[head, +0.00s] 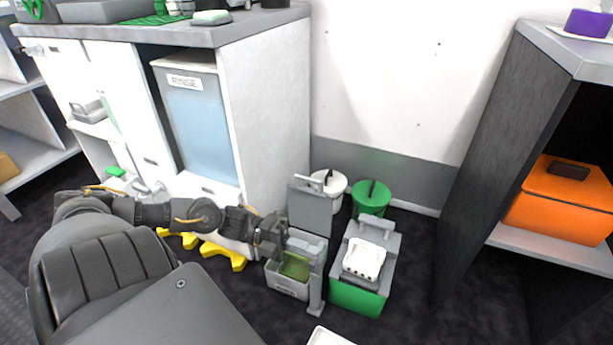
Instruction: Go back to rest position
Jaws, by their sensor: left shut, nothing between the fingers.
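My left arm reaches in from the left, and my left gripper (277,247) is at its far end, low over the floor. It is shut and holds nothing. It is right at a small grey container (287,285) with green contents, beside a grey upright unit (310,206). I cannot tell whether the gripper touches the container or the unit. My right gripper is not in view.
A green and grey bucket (358,296) stands right of the container. A white bin (329,186) and a green bin (371,197) stand by the wall. A white cabinet (275,125) is at left, a dark shelf with an orange box (562,203) at right.

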